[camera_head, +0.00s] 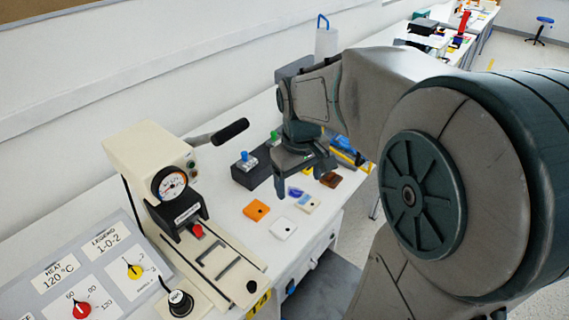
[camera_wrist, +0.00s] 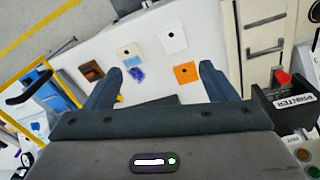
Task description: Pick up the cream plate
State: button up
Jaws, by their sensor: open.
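The cream plate (camera_head: 308,204) lies on the white table, right of the white plate (camera_head: 283,228) and close to a small blue-purple piece (camera_head: 295,192). In the wrist view the cream plate (camera_wrist: 128,51) lies left of centre, beyond my fingertips, with the blue-purple piece (camera_wrist: 136,74) at its near side. My gripper (camera_head: 306,166) hangs above the table behind the plates. In the wrist view my gripper (camera_wrist: 160,78) is open, with nothing between its fingers.
An orange plate (camera_head: 256,209) and a brown plate (camera_head: 330,179) lie nearby. A cream press machine (camera_head: 150,160) with a dial and black-handled lever stands left. A dark box with a blue knob (camera_head: 245,163) sits behind the plates. A control panel (camera_head: 85,270) is front left.

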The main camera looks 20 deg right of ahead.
jog(key=w+d+f+n+g, duration=0.1)
jog(key=w+d+f+n, duration=0.15)
jog(key=w, duration=0.25)
jog(key=w+d+f+n+g, duration=0.1)
jog(key=w+d+f, duration=0.2)
jog(key=w, duration=0.3)
send_over(308, 202)
jog(key=f, duration=0.8)
jog(key=shift+a+f, duration=0.3)
jog(key=shift+a, duration=0.05)
jog(key=shift+w+d+f, duration=0.1)
jog(key=shift+d+f, duration=0.05)
jog(key=shift+f, duration=1.15)
jog(key=shift+w+d+f, duration=0.1)
jog(key=shift+d+f, duration=0.05)
jog(key=shift+f, duration=1.1)
jog(key=shift+s, duration=0.1)
jog(key=c, duration=1.1)
